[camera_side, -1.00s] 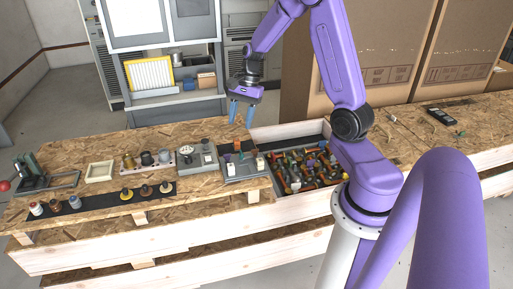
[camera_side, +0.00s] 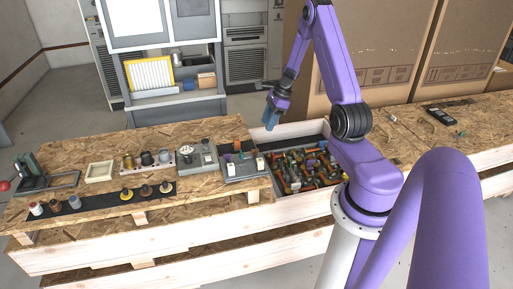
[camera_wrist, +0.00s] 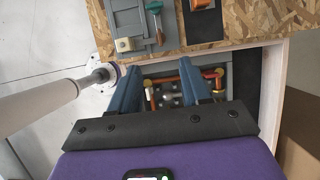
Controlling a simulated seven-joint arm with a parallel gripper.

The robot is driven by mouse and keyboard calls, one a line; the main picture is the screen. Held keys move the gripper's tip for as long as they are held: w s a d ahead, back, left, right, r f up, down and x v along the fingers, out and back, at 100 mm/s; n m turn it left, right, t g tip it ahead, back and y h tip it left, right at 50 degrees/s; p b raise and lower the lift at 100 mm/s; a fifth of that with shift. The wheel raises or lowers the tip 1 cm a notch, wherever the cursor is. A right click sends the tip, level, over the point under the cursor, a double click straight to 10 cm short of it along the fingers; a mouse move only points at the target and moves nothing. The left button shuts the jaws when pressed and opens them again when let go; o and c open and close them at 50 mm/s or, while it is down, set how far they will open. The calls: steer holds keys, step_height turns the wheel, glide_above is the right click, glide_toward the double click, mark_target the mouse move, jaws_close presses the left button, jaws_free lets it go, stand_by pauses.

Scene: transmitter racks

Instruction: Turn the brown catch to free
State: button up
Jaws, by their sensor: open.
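In the wrist view an orange-brown piece (camera_wrist: 203,4) is cut off by the top edge. My gripper (camera_side: 270,124) is open and empty, right of the panel and above the crate. Its blue fingers (camera_wrist: 160,65) show spread in the wrist view.
A wooden crate (camera_side: 325,198) full of jumbled tools lies right of the panel, under my gripper. Other fixtures stand left along the bench, including a grey unit (camera_side: 196,158) and a pale frame (camera_side: 99,171). Large cardboard boxes (camera_side: 385,50) rise behind.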

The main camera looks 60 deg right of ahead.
mark_target(256, 155)
steer(key=x, duration=1.2)
steer(key=shift+f, duration=0.25)
steer(key=shift+c, duration=0.3)
jaws_close()
